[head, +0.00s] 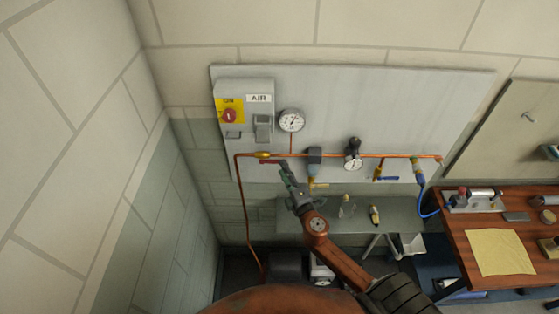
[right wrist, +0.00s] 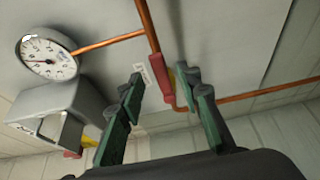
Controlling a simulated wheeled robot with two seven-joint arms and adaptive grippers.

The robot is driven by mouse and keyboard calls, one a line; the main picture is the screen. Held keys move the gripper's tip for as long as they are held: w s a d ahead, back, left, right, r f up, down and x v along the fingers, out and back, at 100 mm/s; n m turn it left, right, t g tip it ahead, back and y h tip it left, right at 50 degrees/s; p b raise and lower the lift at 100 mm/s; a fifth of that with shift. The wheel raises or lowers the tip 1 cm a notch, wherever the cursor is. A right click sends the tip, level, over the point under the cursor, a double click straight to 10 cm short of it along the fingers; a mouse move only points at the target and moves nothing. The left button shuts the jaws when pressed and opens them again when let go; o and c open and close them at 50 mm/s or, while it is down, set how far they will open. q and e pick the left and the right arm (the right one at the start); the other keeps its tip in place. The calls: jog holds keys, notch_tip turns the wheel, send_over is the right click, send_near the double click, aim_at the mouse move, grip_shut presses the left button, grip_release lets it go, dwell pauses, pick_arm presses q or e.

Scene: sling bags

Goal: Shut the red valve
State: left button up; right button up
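The red valve handle (head: 272,163) sits at the left end of the horizontal copper pipe, by a yellow valve body (head: 262,154). The handle lies roughly along the pipe. My right gripper (head: 287,177) is just right of and below it. In the right wrist view, the red handle (right wrist: 155,82) shows between the two green-and-dark fingers of my right gripper (right wrist: 160,80), which are apart. I see no clear contact with the handle; its depth relative to the fingertips is hard to tell. My left gripper is not in view.
A grey box (head: 243,108) with a red knob and a round gauge (head: 291,120) are above the pipe. A blue-grey fitting (head: 314,156), a regulator (head: 353,155) and a blue-handled valve (head: 385,177) are farther right. A grey shelf (head: 345,222) and wooden bench (head: 500,215) are below.

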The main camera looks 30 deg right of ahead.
aim_at(273, 162)
jog(key=w, duration=0.5)
jog(key=shift+d+p, duration=0.35)
jog(key=shift+d, duration=0.05)
grip_shut()
dwell(0.4)
